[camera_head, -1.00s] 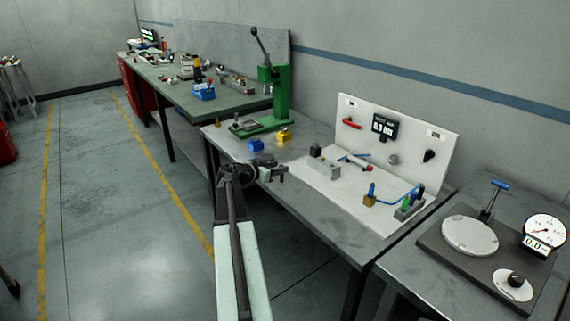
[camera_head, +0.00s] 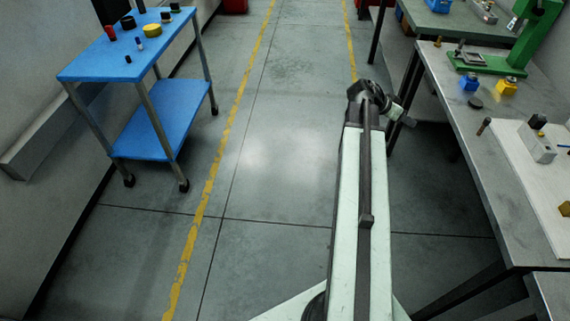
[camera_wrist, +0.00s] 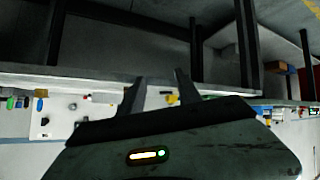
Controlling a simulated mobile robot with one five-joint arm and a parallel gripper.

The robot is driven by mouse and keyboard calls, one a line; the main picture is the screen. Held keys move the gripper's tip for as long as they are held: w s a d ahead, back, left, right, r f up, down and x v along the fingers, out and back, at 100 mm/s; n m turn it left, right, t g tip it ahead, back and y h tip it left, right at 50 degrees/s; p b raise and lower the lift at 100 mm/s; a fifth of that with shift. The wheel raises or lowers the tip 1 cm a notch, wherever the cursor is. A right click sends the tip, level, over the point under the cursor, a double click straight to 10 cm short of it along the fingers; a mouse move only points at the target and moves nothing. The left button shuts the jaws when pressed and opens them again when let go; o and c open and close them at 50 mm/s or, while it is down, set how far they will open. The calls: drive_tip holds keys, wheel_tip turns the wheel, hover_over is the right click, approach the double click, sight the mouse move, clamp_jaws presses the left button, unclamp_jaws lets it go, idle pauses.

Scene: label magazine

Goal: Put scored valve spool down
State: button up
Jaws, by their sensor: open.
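My gripper (camera_head: 403,113) is open, held out over the floor beside the grey bench.
A blue cart (camera_head: 122,52) with several small parts stands at the left. A blue block (camera_head: 470,83) and a yellow block (camera_head: 507,87) sit near the green press (camera_head: 530,35). A grey fixture (camera_head: 537,147) is on a white board. The floor between is clear.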

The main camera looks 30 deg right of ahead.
drive_tip(key=w+a+f+n+t+y, duration=0.1)
drive_tip(key=w+a+f+n+y, duration=0.2)
drive_tip(key=a, duration=0.6)
drive_tip(key=w+a+f+n+t+y, duration=0.1)
drive_tip(key=w+a+f+n, duration=0.2)
drive_tip(key=w+a, duration=0.5)
drive_tip(key=a+f+n+y, duration=0.2)
drive_tip(key=a+n, duration=0.3)
drive_tip(key=a, duration=1.4)
drive_tip(key=s+a+f+n+y, duration=0.1)
drive_tip(key=a+n+y, duration=0.3)
drive_tip(key=a, duration=1.5)
drive_tip(key=shift+s+a+f+n+y, duration=0.25)
drive_tip(key=shift+f+n+y, duration=0.2)
drive_tip(key=shift+n, duration=0.75)
drive_tip(key=shift+c, duration=0.3)
drive_tip(key=shift+d, duration=0.1)
drive_tip(key=shift+c, duration=0.2)
